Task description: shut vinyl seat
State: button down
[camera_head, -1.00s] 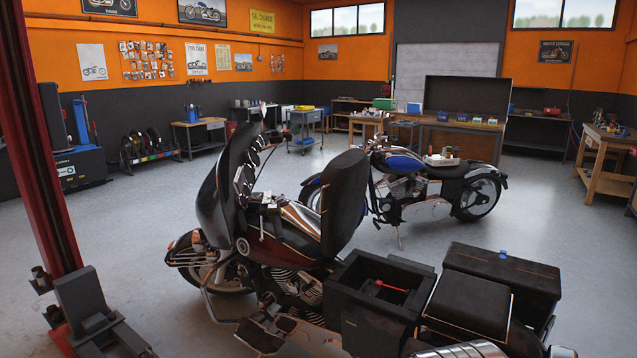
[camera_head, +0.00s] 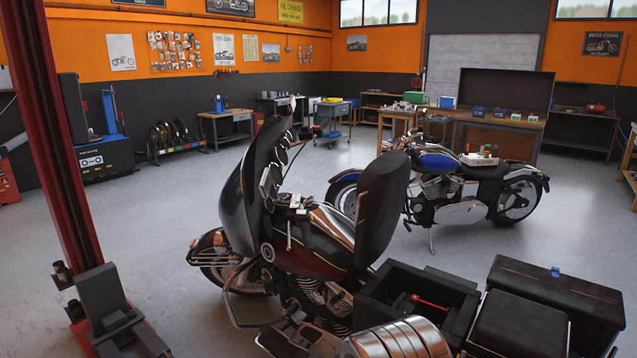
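The vinyl seat (camera_head: 382,208) is a black padded slab on the near motorcycle (camera_head: 305,265). It stands raised, nearly upright and leaning slightly to the right, behind the fuel tank. Just to its right is an open black box-like compartment (camera_head: 465,322) with a red-handled item (camera_head: 428,302) inside. The lower edge of the seat is close to the compartment's left side; the hinge itself cannot be made out. My gripper is not in view.
A ribbed silver part (camera_head: 398,342) at the bottom edge hides part of the bike. A black rear seat (camera_head: 518,330) and trunk (camera_head: 560,297) sit at right. A blue motorcycle (camera_head: 450,190) stands behind. A red lift post (camera_head: 60,150) is at left.

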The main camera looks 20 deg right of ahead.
aim_at(381, 188)
jog(key=u, duration=0.15)
jog(key=i, duration=1.55)
jog(key=z, duration=0.35)
